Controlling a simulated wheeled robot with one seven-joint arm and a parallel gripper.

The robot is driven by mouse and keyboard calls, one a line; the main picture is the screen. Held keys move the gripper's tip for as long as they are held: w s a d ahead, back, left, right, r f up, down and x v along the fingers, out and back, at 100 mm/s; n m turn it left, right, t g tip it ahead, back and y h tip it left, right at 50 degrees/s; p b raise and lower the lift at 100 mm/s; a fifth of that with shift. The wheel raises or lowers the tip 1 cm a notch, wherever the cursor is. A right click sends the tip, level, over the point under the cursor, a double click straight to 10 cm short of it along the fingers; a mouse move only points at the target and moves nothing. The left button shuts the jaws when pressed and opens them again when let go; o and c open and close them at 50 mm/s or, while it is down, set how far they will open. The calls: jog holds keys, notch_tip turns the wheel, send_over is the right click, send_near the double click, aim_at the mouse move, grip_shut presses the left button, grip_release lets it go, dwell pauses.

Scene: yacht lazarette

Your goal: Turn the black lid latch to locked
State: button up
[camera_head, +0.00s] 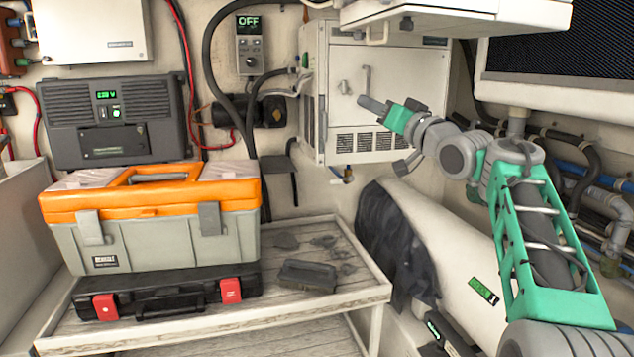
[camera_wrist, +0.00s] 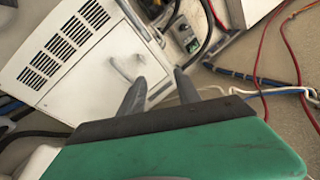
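My gripper (camera_head: 371,104) is in front of the white wall cabinet (camera_head: 388,72), to the right of and below its light grey bar handle (camera_head: 364,82). In the wrist view, my gripper (camera_wrist: 160,80) has its two dark fingers apart with nothing between them. The cabinet handle (camera_wrist: 127,70) shows just beyond the left finger; I cannot tell whether they touch. A small dark knob (camera_head: 406,23) shows on the underside of the white overhead unit. I cannot tell for sure which part is the black lid latch, nor read its position.
An orange-lidded toolbox (camera_head: 150,205) sits on a black case (camera_head: 170,290) on the wooden bench (camera_head: 330,290). A grey brush (camera_head: 306,275) lies beside them. Hoses (camera_head: 590,165) run along the right wall. The white overhead unit (camera_head: 460,15) hangs above my gripper.

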jog(key=s+f+g+h+p, duration=0.1)
jog(key=s+f+g+h, duration=0.15)
jog(key=s+f, duration=0.45)
jog(key=s+f+m+g+h, duration=0.1)
jog(key=s+f+g+h, duration=0.15)
jog(key=f, duration=0.75)
jog(key=s+f+g+h+p, duration=0.1)
jog(key=s+f+g+h, duration=0.2)
jog(key=f, duration=0.6)
jog(key=s+d+f+g, duration=0.1)
jog(key=s+f+g, duration=0.2)
jog(key=s+f, duration=0.6)
jog(key=s+d+f+g+h+p, duration=0.1)
jog(key=s+f+g, duration=0.2)
jog(key=s+f, duration=0.7)
jog(key=s, duration=0.5)
jog(key=shift+s+g, duration=0.2)
jog(key=shift+g, duration=0.2)
jog(key=shift+a, duration=0.1)
jog(key=shift+c, duration=0.3)
